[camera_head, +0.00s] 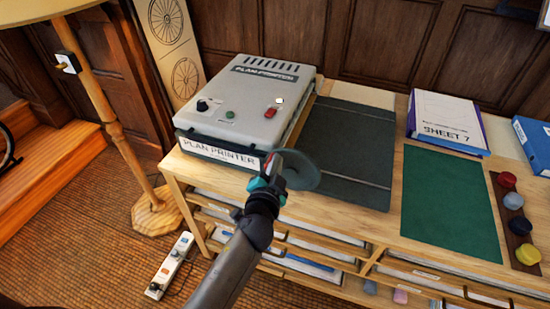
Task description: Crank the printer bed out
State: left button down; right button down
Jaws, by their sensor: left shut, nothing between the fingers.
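The grey plan printer (245,98) stands on the left of the wooden cabinet, with knobs and buttons on top. A dark flat bed (347,150) lies at its right side, over the cabinet top. A dark green round crank wheel (304,172) shows at the printer's front right corner. My left gripper (268,166) is shut and empty, just left of the wheel and in front of the printer's label. It overlaps the wheel's left edge in the picture; I cannot tell whether they touch. The wheel's handle is not clear. My right gripper is not in view.
A green mat (450,203) lies right of the bed, beside a strip of coloured knobs (514,201). Open drawers (325,262) are below. A lamp stand (115,115) and power strip (168,267) are at left.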

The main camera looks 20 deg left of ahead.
pick_arm(q)
jog(key=shift+a+f, duration=0.1)
jog(key=shift+f, duration=0.1)
jog(key=shift+w+a+f+n, duration=0.1)
jog(key=shift+a+n, duration=0.1)
jog(key=shift+n, duration=0.1)
dwell(0.4)
jog(key=shift+a+f+n+p, duration=0.1)
jog(key=shift+a+n+p, duration=0.2)
jog(key=shift+p, duration=0.1)
